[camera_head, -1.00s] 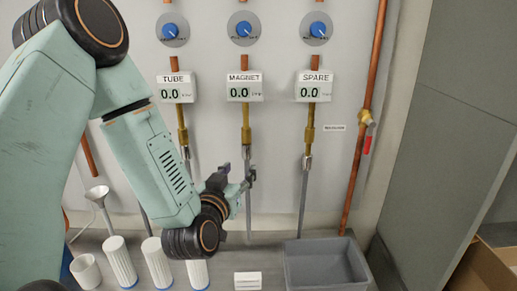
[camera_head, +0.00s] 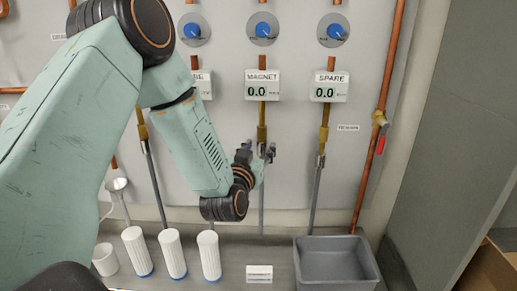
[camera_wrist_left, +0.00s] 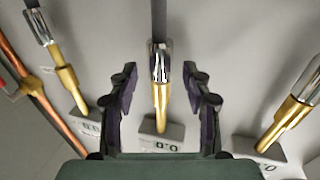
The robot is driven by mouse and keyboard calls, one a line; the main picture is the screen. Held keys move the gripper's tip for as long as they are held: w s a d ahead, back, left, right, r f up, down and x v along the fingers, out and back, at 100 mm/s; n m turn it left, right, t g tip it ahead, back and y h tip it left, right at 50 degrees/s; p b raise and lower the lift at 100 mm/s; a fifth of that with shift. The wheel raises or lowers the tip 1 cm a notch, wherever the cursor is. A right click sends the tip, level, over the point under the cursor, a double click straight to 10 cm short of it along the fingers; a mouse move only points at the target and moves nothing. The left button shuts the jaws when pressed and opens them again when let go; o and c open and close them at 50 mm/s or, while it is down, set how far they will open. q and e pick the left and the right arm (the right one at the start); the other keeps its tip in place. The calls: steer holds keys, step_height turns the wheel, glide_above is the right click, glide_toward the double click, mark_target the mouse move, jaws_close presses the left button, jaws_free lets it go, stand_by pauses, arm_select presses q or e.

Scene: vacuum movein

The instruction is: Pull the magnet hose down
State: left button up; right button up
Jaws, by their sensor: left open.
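The magnet hose (camera_head: 261,212) is a grey hose hanging from a brass fitting (camera_head: 262,132) under the MAGNET gauge (camera_head: 262,86), which reads 0.0. My left gripper (camera_head: 257,153) is at the joint of hose and brass fitting. In the left wrist view, the gripper (camera_wrist_left: 160,76) is open, with one dark finger on each side of the silver hose connector (camera_wrist_left: 160,63). Gaps show between the fingers and the connector. The hose (camera_wrist_left: 159,20) runs up out of that picture. My right gripper is not in view.
The SPARE hose (camera_head: 316,200) hangs to the right, and another hose (camera_head: 156,190) to the left. A grey bin (camera_head: 336,265), a small white block (camera_head: 259,273) and several white cylinders (camera_head: 172,254) stand on the bench below. A copper pipe (camera_head: 379,150) with a red-handled valve is farther right.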

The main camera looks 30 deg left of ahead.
arm_select(q)
steer(key=shift+w+a+f, duration=0.2)
steer(key=shift+w+f, duration=0.15)
steer(key=shift+w, duration=0.1)
steer(key=c, duration=0.4)
steer(key=shift+s+d+r, duration=0.1)
steer(key=shift+s+r, duration=0.05)
steer(key=shift+s, duration=0.05)
steer(key=c, duration=0.4)
jaws_close()
